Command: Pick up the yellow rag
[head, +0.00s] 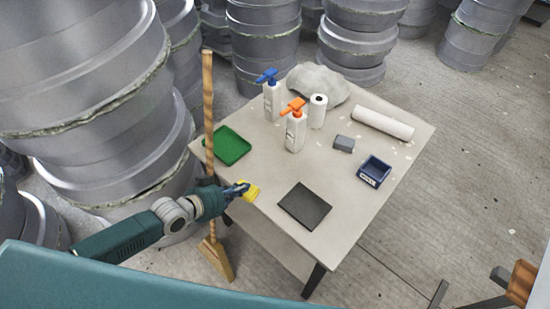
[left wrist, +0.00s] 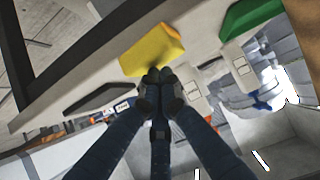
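The yellow rag (head: 252,193) is a small folded block at the left edge of the table. In the left wrist view the rag (left wrist: 150,47) shows large, just beyond the fingertips, with an orange-looking shaded side. My left gripper (head: 241,188) is right at the rag. In the left wrist view my left gripper (left wrist: 158,77) has its fingertips together, overlapping the rag's near edge. I cannot tell whether a bit of the rag is between them. My right gripper is not in view.
The table (head: 255,227) also holds a green tray (head: 229,146), a black pad (head: 304,206), pump bottles (head: 296,130), a paper roll (head: 383,122) and a blue bin (head: 374,171). A broom (head: 208,110) stands upright by my left arm. Grey moulds (head: 85,60) crowd the left.

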